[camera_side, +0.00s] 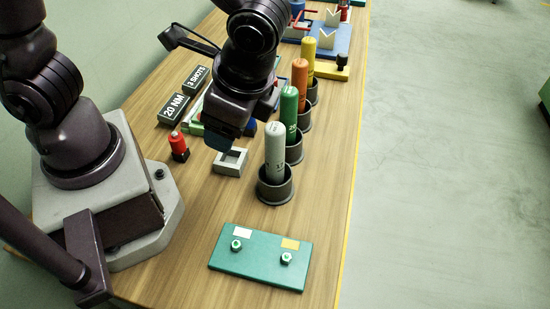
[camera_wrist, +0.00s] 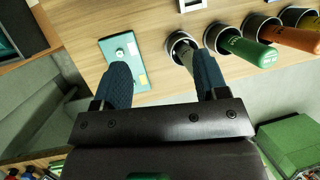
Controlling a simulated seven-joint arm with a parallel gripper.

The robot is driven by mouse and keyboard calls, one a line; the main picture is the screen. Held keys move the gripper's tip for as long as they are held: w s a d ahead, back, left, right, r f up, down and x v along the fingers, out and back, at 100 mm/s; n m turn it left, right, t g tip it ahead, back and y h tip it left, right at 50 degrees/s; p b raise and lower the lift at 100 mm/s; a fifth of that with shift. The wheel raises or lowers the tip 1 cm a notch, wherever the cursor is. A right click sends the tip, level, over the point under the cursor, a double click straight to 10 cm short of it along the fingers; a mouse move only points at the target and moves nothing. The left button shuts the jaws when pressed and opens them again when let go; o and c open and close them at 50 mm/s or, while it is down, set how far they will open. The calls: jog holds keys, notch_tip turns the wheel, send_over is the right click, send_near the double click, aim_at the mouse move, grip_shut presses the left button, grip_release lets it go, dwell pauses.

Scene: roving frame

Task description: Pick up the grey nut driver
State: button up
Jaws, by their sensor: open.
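The grey nut driver (camera_side: 275,150) stands upright in a dark round cup (camera_side: 276,192), the nearest of a row of cups in the side view. In the wrist view the grey nut driver (camera_wrist: 186,56) appears between my fingers, closer to the right one, with its cup (camera_wrist: 172,43) behind it. My gripper (camera_side: 232,136) is open and empty, up and to the left of the grey driver in the side view. Its two blue fingers are spread in the wrist view (camera_wrist: 160,68). I see no contact with the driver.
Green (camera_side: 289,110), orange (camera_side: 299,78) and yellow (camera_side: 308,58) drivers stand in cups behind the grey one. A grey square frame (camera_side: 231,161) and a red-topped object (camera_side: 179,146) lie to the left. A green plate with two nuts (camera_side: 261,257) lies in front.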

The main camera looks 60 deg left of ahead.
aim_at(275, 152)
jog(key=d+f+m+t+y, duration=0.2)
jog(key=f+m+y, duration=0.1)
jog(key=f+m, duration=0.1)
jog(key=d+f+m+t+y, duration=0.2)
jog(key=f+m+y, duration=0.2)
jog(key=d+f+m+t+y, duration=0.2)
jog(key=f+m+t+y, duration=0.1)
jog(key=f+m, duration=0.1)
jog(key=shift+s+d+f+m, duration=0.15)
jog(key=shift+s+f+m, duration=0.05)
jog(key=shift+f+m, duration=0.25)
jog(key=w+a+t, duration=0.1)
jog(key=w, duration=0.1)
jog(key=w+a+r+m+t+y, duration=0.1)
jog(key=w, duration=0.1)
jog(key=w+a+r+t, duration=0.1)
jog(key=w, duration=0.1)
jog(key=shift+a+m, duration=0.35)
jog(key=shift+r+x, duration=0.1)
jog(key=shift+x, duration=1.5)
jog(key=shift+r+x, duration=0.15)
jog(key=shift+x, duration=1.4)
jog(key=shift+w, duration=0.1)
jog(key=shift+c, duration=0.2)
jog(key=shift+d, duration=0.1)
grip_shut()
